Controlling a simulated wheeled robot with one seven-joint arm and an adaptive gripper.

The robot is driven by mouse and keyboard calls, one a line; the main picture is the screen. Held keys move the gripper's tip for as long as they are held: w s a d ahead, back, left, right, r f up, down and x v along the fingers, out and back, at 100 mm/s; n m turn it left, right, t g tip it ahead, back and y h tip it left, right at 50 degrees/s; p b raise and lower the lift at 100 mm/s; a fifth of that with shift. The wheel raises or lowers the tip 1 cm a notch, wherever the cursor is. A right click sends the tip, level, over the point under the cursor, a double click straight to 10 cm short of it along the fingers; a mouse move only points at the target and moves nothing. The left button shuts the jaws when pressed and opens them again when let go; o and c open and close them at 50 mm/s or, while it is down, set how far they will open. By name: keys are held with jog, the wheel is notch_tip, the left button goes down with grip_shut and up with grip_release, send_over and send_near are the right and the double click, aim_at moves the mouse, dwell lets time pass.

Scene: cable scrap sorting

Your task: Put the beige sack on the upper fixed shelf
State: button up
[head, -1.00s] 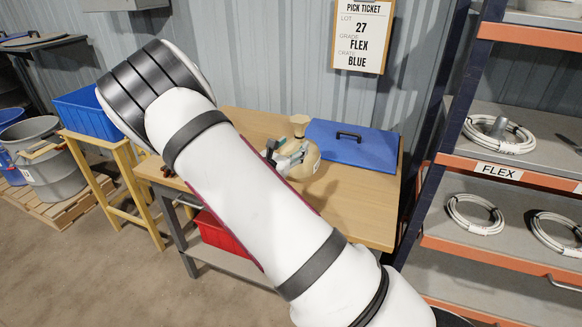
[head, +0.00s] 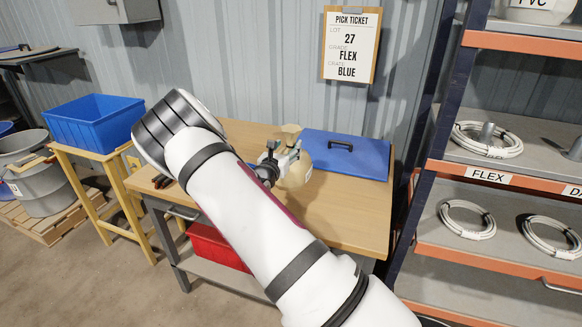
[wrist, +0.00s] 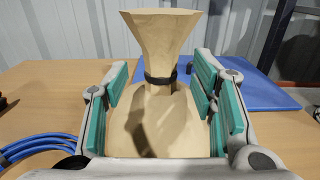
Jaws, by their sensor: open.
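The beige sack (head: 297,172) stands upright on the wooden table, its neck tied with a dark band and its top flared. It fills the middle of the wrist view (wrist: 155,115). My gripper (head: 280,158) is at the sack, with its teal-padded fingers on both sides of the neck and upper body in the wrist view (wrist: 163,98). The fingers are open, with a gap visible beside the neck. The orange-edged shelf rack stands at the right; its upper shelf (head: 535,42) shows only partly, at the top edge of the head view.
A blue lid (head: 365,158) with a black handle lies behind the sack. Blue cable (wrist: 45,148) lies left of the gripper. The rack's middle shelves hold white cable coils (head: 487,139). A blue crate (head: 92,120) and a red bin (head: 215,247) are at the left and below the table.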

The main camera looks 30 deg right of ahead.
aim_at(289, 144)
jog(key=shift+x, duration=1.95)
grip_shut()
jog(key=shift+r, duration=0.15)
